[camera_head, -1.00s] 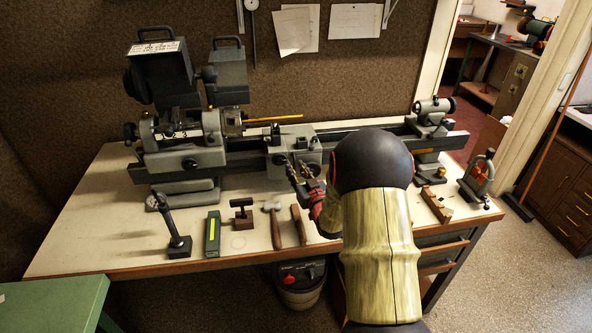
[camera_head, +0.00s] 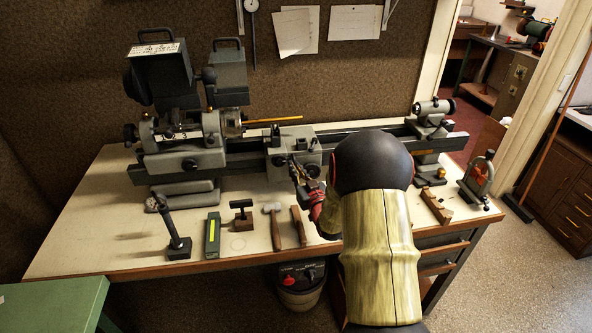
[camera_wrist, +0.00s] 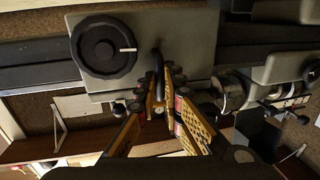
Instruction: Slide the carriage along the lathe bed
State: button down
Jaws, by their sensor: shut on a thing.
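The grey carriage (camera_head: 276,157) sits on the lathe bed (camera_head: 352,134), between the headstock at left and the tailstock at right. In the wrist view the carriage (camera_wrist: 190,35) fills the upper middle and bears a black handwheel (camera_wrist: 104,48) with a white mark. A dark upright handle (camera_wrist: 158,62) stands out beside the wheel. My gripper (camera_head: 295,166) is at the carriage front. In the wrist view its fingers (camera_wrist: 160,88) are closed around the handle's end, and the tips partly hide it.
The tailstock (camera_head: 431,123) stands on the right end of the bed. A hammer (camera_head: 273,225), a green box (camera_head: 212,236) and a small stand (camera_head: 177,240) lie or stand along the front of the bench. A wooden block (camera_head: 436,205) is at right. The bed between carriage and tailstock looks clear.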

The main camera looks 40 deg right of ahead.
dwell(0.4)
jog(key=s+d+b, duration=0.1)
jog(key=s+d, duration=0.6)
jog(key=d, duration=0.5)
jog(key=shift+s, duration=0.15)
jog(key=c, duration=1.9)
grip_release()
jog(key=shift+a, duration=0.1)
